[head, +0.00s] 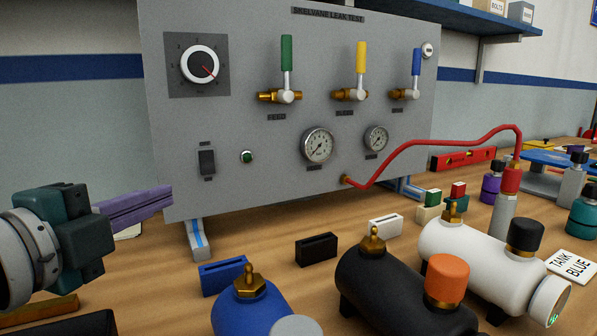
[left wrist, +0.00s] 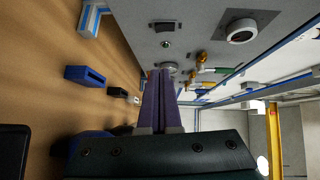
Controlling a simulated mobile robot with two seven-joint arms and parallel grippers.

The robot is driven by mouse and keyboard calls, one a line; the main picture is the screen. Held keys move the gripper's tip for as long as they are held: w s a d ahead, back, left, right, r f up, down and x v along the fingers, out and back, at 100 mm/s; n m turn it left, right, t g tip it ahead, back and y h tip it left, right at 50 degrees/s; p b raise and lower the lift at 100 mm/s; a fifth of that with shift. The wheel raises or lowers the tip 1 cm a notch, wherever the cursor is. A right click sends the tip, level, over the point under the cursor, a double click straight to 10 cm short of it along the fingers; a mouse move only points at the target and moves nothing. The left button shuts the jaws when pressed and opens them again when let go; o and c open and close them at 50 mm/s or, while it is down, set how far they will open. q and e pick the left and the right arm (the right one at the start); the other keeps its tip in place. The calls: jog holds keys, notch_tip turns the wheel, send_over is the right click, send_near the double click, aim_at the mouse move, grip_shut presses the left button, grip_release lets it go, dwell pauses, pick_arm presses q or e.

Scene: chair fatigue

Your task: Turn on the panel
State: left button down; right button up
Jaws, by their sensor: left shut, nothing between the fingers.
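The grey panel (head: 240,120), headed "SKELVANE LEAK TEST", stands upright on the wooden bench. A black rocker switch (head: 207,162) is at its lower left, with a small green round lamp or button (head: 246,157) to the right; I cannot tell if it is lit. The switch also shows in the left wrist view (left wrist: 165,26). A white dial knob (head: 199,65) with a red pointer is above. My left gripper (head: 167,194) is shut and empty, its purple fingers left of and below the switch, pointing toward the panel. Any contact is unclear. My right gripper is out of view.
Green (head: 286,53), yellow (head: 361,57) and blue (head: 416,62) valve handles stand upright on the panel above two gauges. A red hose (head: 440,141) runs right. Blue (head: 250,307), black (head: 385,290) and white (head: 465,245) tanks fill the bench front.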

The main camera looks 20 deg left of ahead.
pick_arm(q)
send_near(213, 171)
jog(key=w+d, duration=0.3)
jog(key=w+a, duration=0.3)
jog(key=shift+f+b, duration=0.1)
jog(key=shift+b, duration=0.25)
jog(key=shift+w+a+f+b, duration=0.2)
jog(key=shift+f+b, duration=0.2)
jog(key=shift+b, duration=0.45)
jog(key=shift+r, duration=0.2)
